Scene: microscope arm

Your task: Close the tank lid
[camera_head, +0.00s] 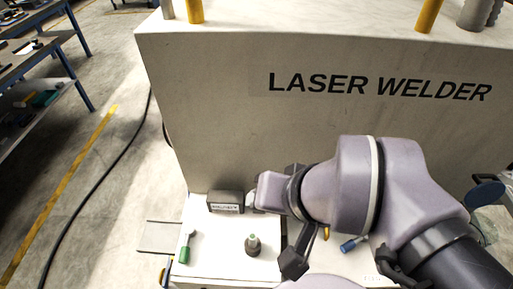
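A dark blue-grey round disc (487,194), which looks like the tank lid, stands tilted at the right edge. Below it is a clear, glassy container (492,226), partly cut off by the frame and partly behind my arm; it may be the tank. My purple arm crosses the right half of the picture. A dark part of my gripper (294,262) shows below the wrist, left of the disc and well apart from it. The wrist hides much of the gripper, so its opening and any contents cannot be made out.
The large white laser welder housing (220,110) rises behind the arm. On the white ledge are a black labelled box (226,203), a grey-green knob (253,245), a green-tipped lever (185,246) and a blue-ended part (353,244). Floor at left is open, with a cable.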

